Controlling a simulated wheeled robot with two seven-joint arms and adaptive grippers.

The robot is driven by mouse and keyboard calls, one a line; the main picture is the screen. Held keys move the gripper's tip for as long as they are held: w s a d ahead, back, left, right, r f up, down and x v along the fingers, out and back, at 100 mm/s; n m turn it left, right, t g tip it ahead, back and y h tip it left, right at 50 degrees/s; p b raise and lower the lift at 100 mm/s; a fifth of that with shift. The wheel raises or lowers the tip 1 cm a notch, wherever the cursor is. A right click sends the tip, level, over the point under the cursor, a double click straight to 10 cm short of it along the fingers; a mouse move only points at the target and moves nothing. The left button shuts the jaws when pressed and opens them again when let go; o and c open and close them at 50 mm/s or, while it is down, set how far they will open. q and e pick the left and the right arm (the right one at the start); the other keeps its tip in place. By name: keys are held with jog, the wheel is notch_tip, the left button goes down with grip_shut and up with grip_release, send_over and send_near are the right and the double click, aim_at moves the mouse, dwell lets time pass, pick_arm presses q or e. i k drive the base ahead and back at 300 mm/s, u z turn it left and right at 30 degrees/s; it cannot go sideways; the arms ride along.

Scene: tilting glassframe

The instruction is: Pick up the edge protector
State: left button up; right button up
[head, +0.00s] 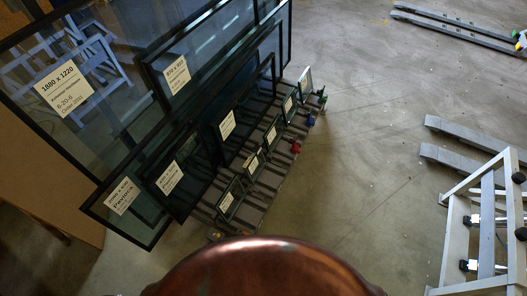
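I cannot make out for certain which thing is the edge protector. Small coloured pieces sit along the lower right ends of the rack slats: a green piece (322,97), a blue piece (311,121) and a red piece (296,147). They are too small to identify. Neither my left nor my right gripper shows in the head view. A rounded copper-coloured surface covers the bottom middle and hides what lies below it.
Labelled, dark-framed glass panes (230,60) of several sizes lean on a slatted rack (262,190) at the left. A white metal frame (485,180) stands at the right. Grey forks (455,27) lie at the top right. The concrete floor (370,130) between is clear.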

aim_at(257, 149)
jog(key=z, duration=1.15)
jog(key=i, duration=2.8)
jog(key=u, duration=3.95)
